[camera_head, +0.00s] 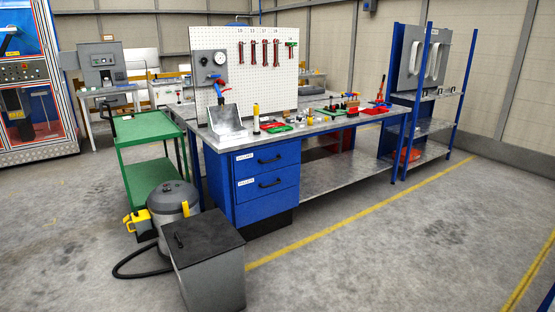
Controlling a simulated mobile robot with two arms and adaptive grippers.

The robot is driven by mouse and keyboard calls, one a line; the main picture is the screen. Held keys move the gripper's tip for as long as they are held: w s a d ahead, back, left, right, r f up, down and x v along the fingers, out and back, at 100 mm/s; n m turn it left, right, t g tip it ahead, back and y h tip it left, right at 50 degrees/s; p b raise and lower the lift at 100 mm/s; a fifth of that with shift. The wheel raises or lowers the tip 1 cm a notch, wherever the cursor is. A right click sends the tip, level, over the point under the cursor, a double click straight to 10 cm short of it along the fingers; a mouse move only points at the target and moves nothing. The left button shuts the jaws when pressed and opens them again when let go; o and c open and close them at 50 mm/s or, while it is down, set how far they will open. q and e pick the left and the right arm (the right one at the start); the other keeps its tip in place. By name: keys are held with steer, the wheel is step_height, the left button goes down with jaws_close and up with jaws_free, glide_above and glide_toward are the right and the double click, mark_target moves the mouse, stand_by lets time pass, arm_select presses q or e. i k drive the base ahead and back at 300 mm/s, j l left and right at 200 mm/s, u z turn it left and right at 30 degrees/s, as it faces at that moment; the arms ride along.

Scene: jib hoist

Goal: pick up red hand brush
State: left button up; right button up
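A long workbench (318,131) with a blue drawer cabinet stands in the middle of the camera_head view. No red hand brush can be told for certain at this distance. Small red items lie on the bench top: one beside a green piece (281,129) near the front left, and a red and dark group (350,102) further right. A red upright tool (380,91) stands near the bench's right end. Neither of my grippers is in view.
A metal scoop-like tray (226,123) and a yellow-topped bottle (256,119) stand on the bench. A green cart (147,130), a grey vacuum (174,203) and a dark bin (209,262) stand at left. A blue rack (426,95) stands at right. The front right floor is clear.

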mark_target(353, 112)
steer(key=i+j, duration=0.1)
steer(key=i, duration=1.1)
steer(key=i+l+z, duration=0.15)
steer(key=i+z, duration=0.65)
steer(key=i+j+z, duration=0.15)
steer(key=i+z, duration=0.25)
steer(key=i+l, duration=0.15)
steer(key=i, duration=1.1)
steer(key=l+z, duration=0.05)
